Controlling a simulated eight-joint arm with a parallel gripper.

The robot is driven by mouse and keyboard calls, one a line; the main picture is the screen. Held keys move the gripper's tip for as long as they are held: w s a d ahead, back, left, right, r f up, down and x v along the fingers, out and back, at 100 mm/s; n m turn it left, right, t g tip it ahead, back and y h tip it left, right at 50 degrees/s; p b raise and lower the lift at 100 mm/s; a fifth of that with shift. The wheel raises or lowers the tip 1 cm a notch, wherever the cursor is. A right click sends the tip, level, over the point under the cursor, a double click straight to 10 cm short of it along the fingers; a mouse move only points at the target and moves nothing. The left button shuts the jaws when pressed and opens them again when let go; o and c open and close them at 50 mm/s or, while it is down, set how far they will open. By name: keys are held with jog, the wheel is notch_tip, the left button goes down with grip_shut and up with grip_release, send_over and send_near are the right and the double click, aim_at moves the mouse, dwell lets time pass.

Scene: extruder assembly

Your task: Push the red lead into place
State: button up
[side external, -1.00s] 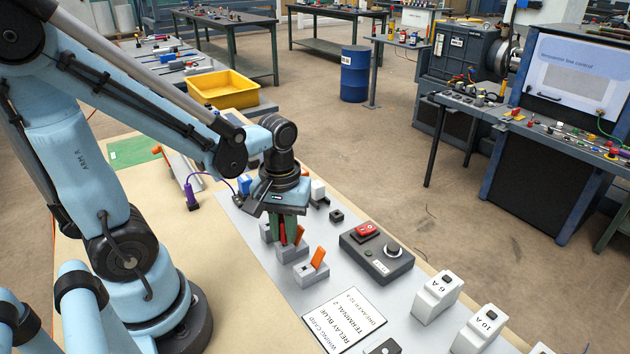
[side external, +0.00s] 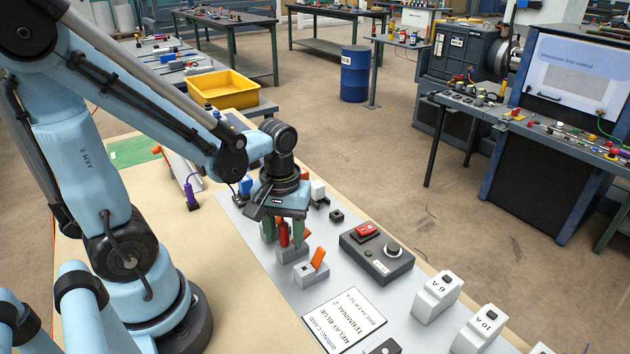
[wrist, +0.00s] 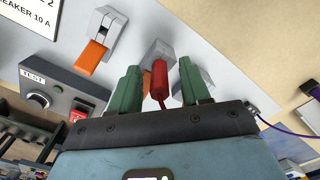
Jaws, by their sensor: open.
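The red lead (side external: 283,234) stands roughly upright at a grey terminal block (side external: 291,252) in the side view. In the wrist view the red lead (wrist: 159,78) has its far end against a grey block (wrist: 158,50); how deep it sits I cannot tell. My gripper (side external: 283,243) is over that block with its green fingers spread, one on each side of the lead. In the wrist view my gripper (wrist: 159,66) shows gaps between both fingers and the lead. Part of the block is hidden by the fingers.
Another grey block with an orange lever (side external: 312,268) stands just in front. A dark control box (side external: 376,255) with a red switch is to the right. A printed wiring card (side external: 345,318) lies nearer the camera. A purple lead (side external: 191,193) is at the left.

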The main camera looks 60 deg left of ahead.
jog(key=shift+m+t, duration=0.3)
notch_tip(320, 180, up, 12)
jog(key=shift+w+d+f, duration=0.1)
jog(key=shift+d+f, duration=0.05)
jog(key=w+d+m+t, duration=0.1)
jog(key=m+t, duration=0.1)
jog(key=w+d+f+m+t, duration=0.1)
jog(key=m+t, duration=0.1)
jog(key=m, duration=0.1)
jog(key=w+d+f+m+t, duration=0.1)
jog(key=m+t, duration=0.1)
jog(key=m, duration=0.1)
jog(key=shift+w+d+t, duration=0.15)
jog(key=shift+w+t, duration=0.15)
jog(key=shift+w, duration=0.05)
